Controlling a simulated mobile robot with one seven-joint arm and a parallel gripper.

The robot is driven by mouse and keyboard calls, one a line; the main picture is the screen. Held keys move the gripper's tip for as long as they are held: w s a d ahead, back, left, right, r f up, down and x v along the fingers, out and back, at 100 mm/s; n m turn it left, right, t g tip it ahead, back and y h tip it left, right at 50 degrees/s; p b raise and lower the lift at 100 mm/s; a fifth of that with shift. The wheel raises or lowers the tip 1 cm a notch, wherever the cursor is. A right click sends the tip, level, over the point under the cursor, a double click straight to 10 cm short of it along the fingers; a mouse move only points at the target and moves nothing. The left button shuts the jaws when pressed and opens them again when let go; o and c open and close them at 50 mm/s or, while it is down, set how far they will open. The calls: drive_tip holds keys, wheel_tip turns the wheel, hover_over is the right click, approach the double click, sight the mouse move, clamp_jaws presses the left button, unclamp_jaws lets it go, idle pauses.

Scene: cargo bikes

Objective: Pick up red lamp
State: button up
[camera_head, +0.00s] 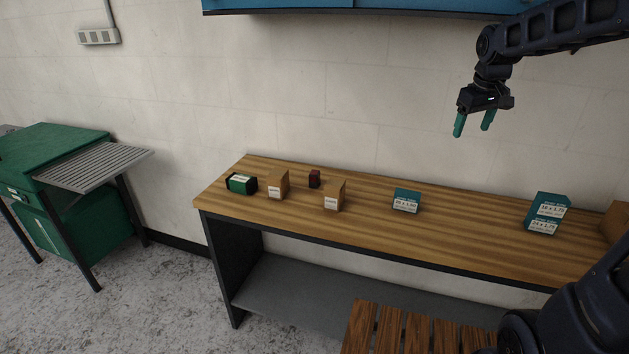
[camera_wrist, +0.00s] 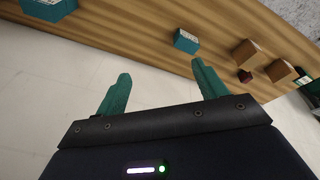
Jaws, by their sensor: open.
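A small dark red block (camera_head: 314,179), which seems to be the red lamp, stands on the wooden workbench (camera_head: 450,235), towards its left end. It sits a little behind and between two brown cardboard boxes, the left one (camera_head: 278,184) and the right one (camera_head: 334,195). The red thing also shows in the wrist view (camera_wrist: 245,76), next to a brown box. My gripper (camera_head: 474,124) is open and empty, with green fingers, high above the bench and well to the right of the red thing. Its fingers also show in the wrist view (camera_wrist: 160,88).
A green and black box (camera_head: 241,184) stands at the bench's left end. Teal labelled boxes stand at the middle (camera_head: 406,200) and right (camera_head: 547,213). A blue cabinet (camera_head: 350,5) hangs above. A slatted wooden seat (camera_head: 405,330) stands in front. The air over the bench is free.

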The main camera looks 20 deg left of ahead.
drive_tip(key=w+a+f+n, duration=0.35)
drive_tip(key=w+a, duration=0.55)
drive_tip(key=a, duration=0.4)
drive_tip(key=n+g, duration=0.3)
drive_tip(key=n, duration=0.5)
hover_over(314, 172)
drive_tip(key=d, duration=0.1)
drive_tip(key=f, duration=1.9)
drive_tip(key=shift+s+f, duration=0.25)
drive_tip(key=shift+s, duration=0.15)
drive_tip(key=shift+a+f+n, duration=0.15)
drive_tip(key=shift+f+n, duration=0.1)
drive_tip(key=shift+f, duration=0.2)
wheel_tip(314, 172, down, 5)
drive_tip(key=shift+r, duration=0.1)
drive_tip(key=shift+w+a+f, duration=0.15)
drive_tip(key=shift+w+f, duration=0.05)
drive_tip(key=shift+f, duration=1.15)
drive_tip(key=shift+w+a+f, duration=0.1)
drive_tip(key=shift+w+f, duration=0.05)
drive_tip(key=shift+f, duration=1.2)
drive_tip(key=c, duration=1.1)
drive_tip(key=shift+r, duration=0.1)
